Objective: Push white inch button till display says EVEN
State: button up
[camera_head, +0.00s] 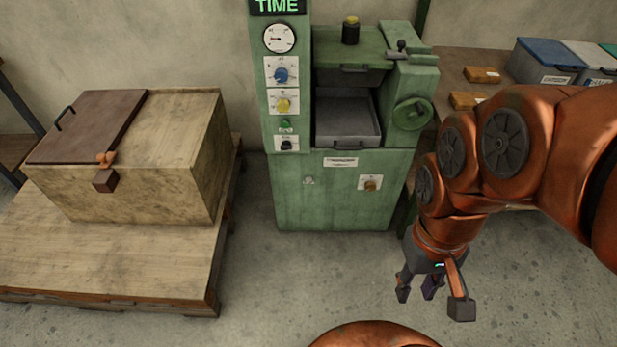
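The display (278,6) at the top of the green machine (290,195) shows "TIME" in green letters; its upper edge is cut off by the frame. A small pale round button (308,180) sits on the machine's lower front panel, left of centre. Its marking is too small to read, so I cannot confirm it is the inch button. My gripper (432,292) hangs with its fingers pointing down, in front and to the right of the machine. Its fingers are spread apart with nothing between them. It is well apart from the pale button.
The machine also carries a gauge (279,38), a blue knob (281,75), a yellow knob (283,104), an orange-brown knob (371,185) and a green handwheel (412,114). A wooden chest (150,190) stands on a pallet (110,262) at left. Floor before the machine is clear.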

grip_shut()
dwell(1.2)
